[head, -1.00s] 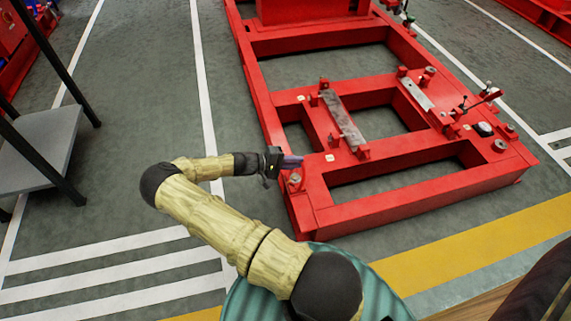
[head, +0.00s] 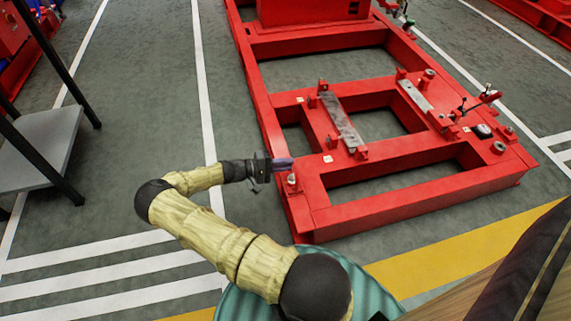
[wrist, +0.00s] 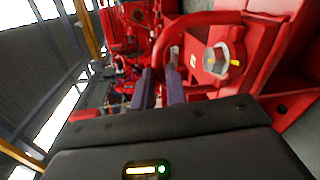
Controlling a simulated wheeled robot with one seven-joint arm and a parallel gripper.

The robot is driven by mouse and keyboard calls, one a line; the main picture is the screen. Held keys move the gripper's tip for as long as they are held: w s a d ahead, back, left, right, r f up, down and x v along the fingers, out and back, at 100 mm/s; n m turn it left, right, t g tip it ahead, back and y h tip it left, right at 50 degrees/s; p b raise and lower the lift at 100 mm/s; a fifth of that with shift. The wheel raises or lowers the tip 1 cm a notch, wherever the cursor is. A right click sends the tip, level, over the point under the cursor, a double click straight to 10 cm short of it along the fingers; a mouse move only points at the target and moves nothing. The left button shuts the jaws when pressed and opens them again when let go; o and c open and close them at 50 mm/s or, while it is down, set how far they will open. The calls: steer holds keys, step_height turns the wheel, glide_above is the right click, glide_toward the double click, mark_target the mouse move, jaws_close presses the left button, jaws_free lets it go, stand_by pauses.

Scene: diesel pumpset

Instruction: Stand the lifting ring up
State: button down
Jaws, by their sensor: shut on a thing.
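The lifting ring (wrist: 176,34) is a red curved bar at the corner of the red base frame, beside a bolt with a pale hex head (wrist: 215,60). In the wrist view, my gripper (wrist: 161,72) has its two purple fingers on either side of the ring's near part, shut on it. The ring looks raised off the frame there, but its exact tilt is hard to tell. In the head view, my gripper (head: 288,163) is at the frame's near left corner, just above the bolt (head: 292,180). The ring is too small to make out there.
The red base frame (head: 400,205) has open bays and crossbars with metal plates (head: 340,122). A grey shelf with black legs (head: 45,145) stands at left. The marked floor (head: 150,90) between them is clear.

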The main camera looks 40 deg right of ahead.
steer(key=c, duration=1.5)
jaws_free()
steer(key=shift+w+a+f, duration=0.1)
steer(key=shift+f, duration=0.1)
steer(key=shift+o, duration=0.2)
steer(key=p+v, duration=0.5)
steer(key=v, duration=1.2)
steer(key=shift+a, duration=0.2)
steer(key=shift+w+r, duration=0.1)
